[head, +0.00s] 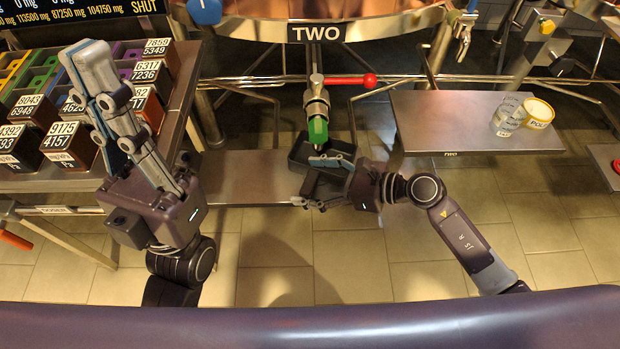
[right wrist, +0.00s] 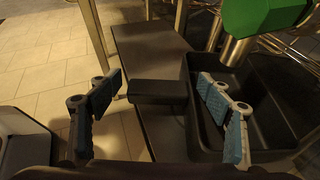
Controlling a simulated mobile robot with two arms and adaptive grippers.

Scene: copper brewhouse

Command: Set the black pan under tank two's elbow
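The black pan (head: 300,152) stands below the green-ended elbow (head: 318,131) of the tank marked TWO (head: 318,33). In the right wrist view the open black pan (right wrist: 262,112) is at the right, with the green elbow end (right wrist: 262,14) above its far part. My right gripper (head: 322,182) is at the pan's near side. In its wrist view the fingers are wide apart (right wrist: 160,108), one over the pan's inside and one outside it; contact is not clear. My left gripper (head: 85,55) is raised over the left table, its fingers seen edge-on.
The left table (head: 180,105) carries numbered blocks and coloured racks. A raised metal shelf (head: 450,125) at right holds cups and a yellow tape-like ring (head: 538,112). A low metal ledge (head: 245,178) lies by the pan.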

